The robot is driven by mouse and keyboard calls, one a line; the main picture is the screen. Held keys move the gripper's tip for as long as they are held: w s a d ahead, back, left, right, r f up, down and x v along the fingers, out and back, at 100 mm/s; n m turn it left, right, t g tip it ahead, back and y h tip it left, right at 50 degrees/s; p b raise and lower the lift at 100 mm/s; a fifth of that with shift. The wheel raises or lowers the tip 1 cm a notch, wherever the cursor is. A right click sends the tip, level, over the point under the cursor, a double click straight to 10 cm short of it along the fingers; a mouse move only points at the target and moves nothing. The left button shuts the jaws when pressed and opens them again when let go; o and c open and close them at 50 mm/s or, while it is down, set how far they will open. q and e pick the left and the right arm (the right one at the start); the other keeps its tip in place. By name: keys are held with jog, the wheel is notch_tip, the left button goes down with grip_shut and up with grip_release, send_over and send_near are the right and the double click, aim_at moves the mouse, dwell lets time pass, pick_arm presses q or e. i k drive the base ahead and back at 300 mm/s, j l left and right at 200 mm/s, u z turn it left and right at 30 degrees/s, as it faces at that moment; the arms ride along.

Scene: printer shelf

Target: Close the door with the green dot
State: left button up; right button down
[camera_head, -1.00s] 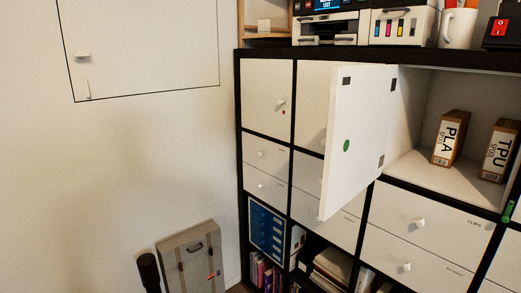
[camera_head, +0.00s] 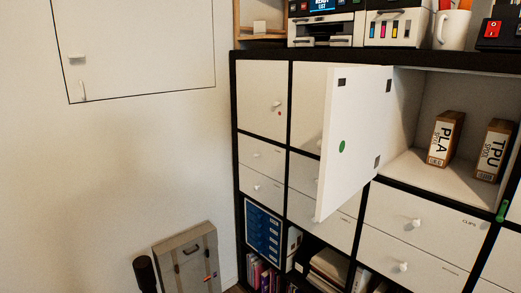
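The door with the green dot (camera_head: 349,125) is white and stands open, swung out from the shelf. The green dot (camera_head: 342,147) is on its inner face, which is turned towards me. Its compartment (camera_head: 430,100) is open to the right and holds a PLA box (camera_head: 445,138) and a TPU box (camera_head: 493,150). The door partly hides the cabinet fronts behind it. Neither of my grippers is in view.
A closed door with a red dot (camera_head: 264,98) is at the shelf's left. White drawers (camera_head: 414,232) lie below the open compartment. A printer (camera_head: 327,27) and a mug (camera_head: 451,28) stand on top. A grey case (camera_head: 187,259) stands on the floor at the wall.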

aim_at(357, 101)
jog(key=i+j+z, duration=0.1)
jog(key=z, duration=0.8)
jog(key=i+j+z, duration=0.1)
jog(key=j+z, duration=0.25)
jog(key=i+j+z, duration=0.1)
jog(key=j+z, duration=0.7)
jog(key=j, duration=0.65)
jog(key=k+j+z, duration=0.1)
jog(key=j, duration=0.7)
